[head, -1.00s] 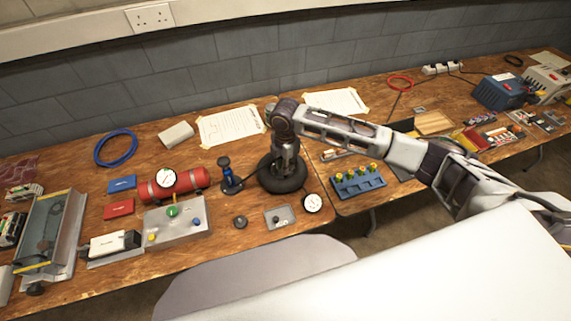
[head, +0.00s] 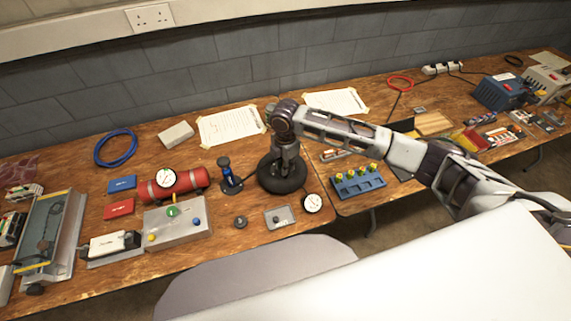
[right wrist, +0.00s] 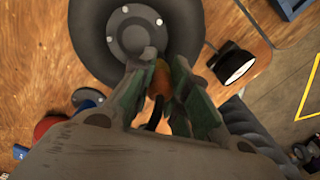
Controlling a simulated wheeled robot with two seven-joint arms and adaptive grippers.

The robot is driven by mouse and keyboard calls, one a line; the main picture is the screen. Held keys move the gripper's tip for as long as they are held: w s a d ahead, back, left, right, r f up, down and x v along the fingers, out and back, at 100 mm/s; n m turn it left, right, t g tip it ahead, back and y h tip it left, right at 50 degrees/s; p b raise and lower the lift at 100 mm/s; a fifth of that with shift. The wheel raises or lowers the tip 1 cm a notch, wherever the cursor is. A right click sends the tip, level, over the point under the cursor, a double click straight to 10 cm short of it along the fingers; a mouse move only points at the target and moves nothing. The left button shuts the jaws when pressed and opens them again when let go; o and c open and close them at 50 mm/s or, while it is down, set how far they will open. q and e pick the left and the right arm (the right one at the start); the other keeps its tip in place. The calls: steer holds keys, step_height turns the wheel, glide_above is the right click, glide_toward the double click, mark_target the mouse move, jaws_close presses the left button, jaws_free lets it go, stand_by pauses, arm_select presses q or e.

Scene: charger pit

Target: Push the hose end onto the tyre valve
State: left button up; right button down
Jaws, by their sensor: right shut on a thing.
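The black tyre (head: 281,184) lies flat on the bench, its grey hub (right wrist: 131,35) showing in the right wrist view. My right gripper (head: 287,164) points down over the tyre. In the right wrist view its two green-padded fingers (right wrist: 159,72) are shut on an orange-brown piece, the hose end (right wrist: 159,84). A dark curved length, seemingly hose, shows below it. The tyre valve cannot be made out, so contact with the hose end is unclear. The blue pump (head: 225,172) stands upright left of the tyre. My left gripper is out of view.
A red cylinder (head: 190,181) with a gauge and a grey control box (head: 180,220) stand to the left. A small round gauge (head: 312,203) lies just in front-right of the tyre. A blue block with yellow-topped pegs (head: 360,188) stands to the right.

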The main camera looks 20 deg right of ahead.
steer(key=shift+f+b, duration=0.3)
steer(key=shift+f, duration=0.9)
stand_by(0.6)
steer(key=c, duration=1.3)
jaws_free()
steer(key=shift+r, duration=6)
